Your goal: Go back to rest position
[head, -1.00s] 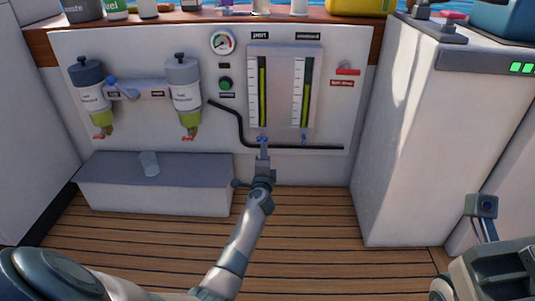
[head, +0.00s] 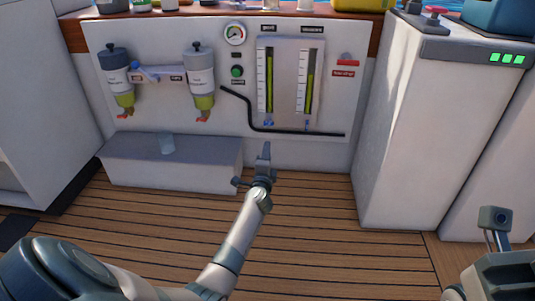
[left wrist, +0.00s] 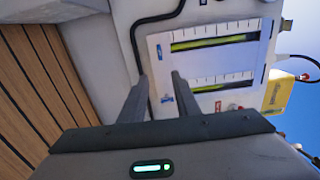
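My left gripper (head: 265,153) is held in front of the white wall just below the gauge panel, over the deck. The left wrist view shows its two dark fingers (left wrist: 161,82) apart with nothing between them. The sight-gauge board (head: 291,78) has two upright tubes with yellow-green fluid and a blue valve (head: 269,124) under the left tube. The gripper is apart from that valve in the head view. The board also shows in the left wrist view (left wrist: 205,78). Part of my right arm (head: 500,275) shows at the lower right; its fingers are not visible.
A black hose (head: 285,132) runs along the panel. A white cabinet (head: 410,130) stands right. The wooden deck (head: 330,235) is clear.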

